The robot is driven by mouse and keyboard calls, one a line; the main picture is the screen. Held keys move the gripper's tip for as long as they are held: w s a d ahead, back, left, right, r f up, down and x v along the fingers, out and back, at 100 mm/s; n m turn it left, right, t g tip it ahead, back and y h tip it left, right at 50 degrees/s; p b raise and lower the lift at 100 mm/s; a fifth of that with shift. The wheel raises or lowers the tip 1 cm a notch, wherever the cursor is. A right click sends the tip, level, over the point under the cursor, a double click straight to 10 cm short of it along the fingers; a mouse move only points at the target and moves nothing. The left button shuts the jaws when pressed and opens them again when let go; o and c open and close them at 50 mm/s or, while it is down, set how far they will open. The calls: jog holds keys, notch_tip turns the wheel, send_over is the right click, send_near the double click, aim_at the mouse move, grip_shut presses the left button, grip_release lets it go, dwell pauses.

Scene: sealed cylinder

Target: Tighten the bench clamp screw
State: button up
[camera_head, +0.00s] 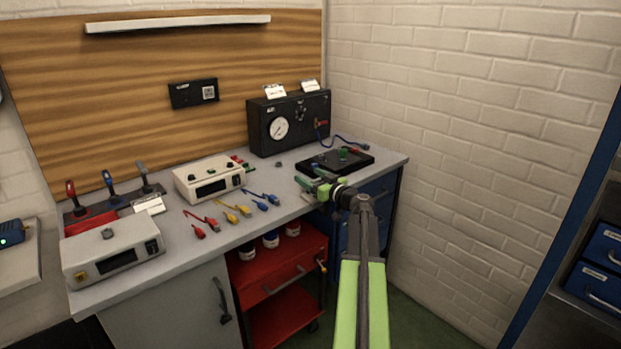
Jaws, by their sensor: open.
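My gripper (311,181) is green and open, at the end of my green and dark arm. It is at the front edge of the grey workbench (185,245), near its right end, just in front of a black tray (358,165). I cannot pick out the bench clamp screw for certain. A small pale part (307,197) shows at the bench edge beside the gripper, too small to identify. The gripper and wrist hide part of that edge. I see nothing held between the fingers.
A black gauge box (262,133) stands behind the tray. A white meter (209,179), coloured leads (238,209) and a grey instrument (113,252) lie to the left. A red cart (275,283) stands below the bench. A brick wall (470,150) bounds the right.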

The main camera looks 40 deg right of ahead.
jog(key=shift+s, duration=0.1)
jog(key=s+a, duration=0.1)
jog(key=s, duration=1.6)
jog(key=shift+a, duration=0.25)
jog(key=shift+s, duration=0.1)
